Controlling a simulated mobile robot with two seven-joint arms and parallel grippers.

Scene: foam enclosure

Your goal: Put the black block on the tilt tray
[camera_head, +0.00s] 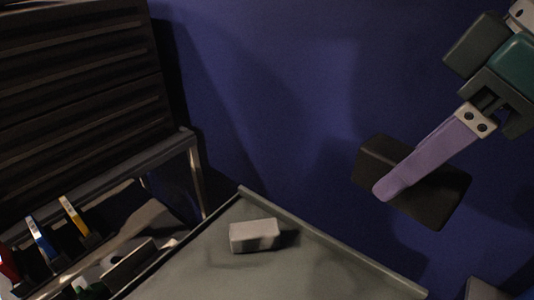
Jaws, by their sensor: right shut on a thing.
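The black block (440,200) is a dark box held in the air at the right of the head view. My right gripper (384,192), with a pale purple finger, is shut on it, and the finger lies across the block's near face. The other finger is hidden behind the block. The tilt tray (330,272) is the grey surface with a raised rim at the bottom centre. The block appears above and to the right of the tray's rim, apart from it. My left gripper is not in view.
A light grey block (254,236) lies on the tray near its far corner. A dark slatted rack (80,90) and a bench with coloured-handled tools (40,240) stand at the left. A blue wall (270,90) is behind. Much of the tray's surface is bare.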

